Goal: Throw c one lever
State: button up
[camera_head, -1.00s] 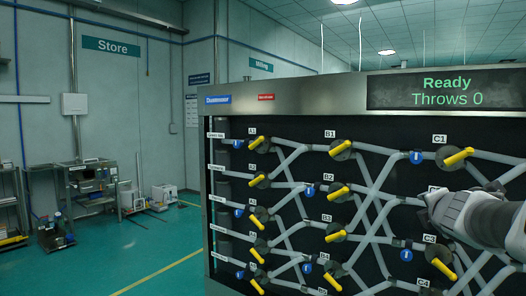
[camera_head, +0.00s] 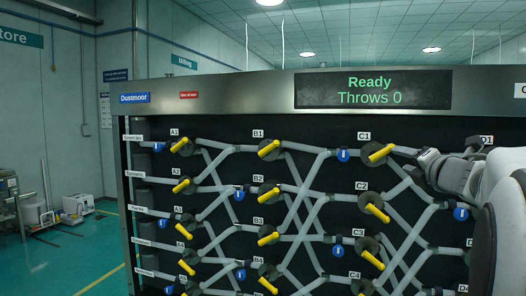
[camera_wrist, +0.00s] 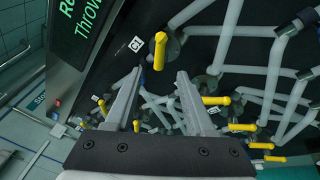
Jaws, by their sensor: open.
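The C1 lever (camera_head: 380,153) is a yellow handle on a dark round hub, under the C1 label on the upper part of the pipe panel. It slants up to the right. My gripper (camera_head: 427,158) is just right of it in the head view, its fingers partly hard to make out. In the wrist view, the two fingers (camera_wrist: 160,76) stand apart with nothing between them. A yellow lever beside the C1 label (camera_wrist: 159,50) lies just beyond the fingertips. No contact shows.
Other yellow levers surround it, with the C2 lever (camera_head: 377,212) below and the B1 lever (camera_head: 268,149) to the left. Grey pipes criss-cross the panel. The display (camera_head: 372,90) reads "Ready, Throws 0". Open green floor (camera_head: 60,262) lies left of the panel.

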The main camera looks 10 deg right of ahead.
aim_at(383, 154)
jog(key=p+x, duration=0.1)
jog(key=x, duration=1.1)
jog(key=shift+w, duration=0.15)
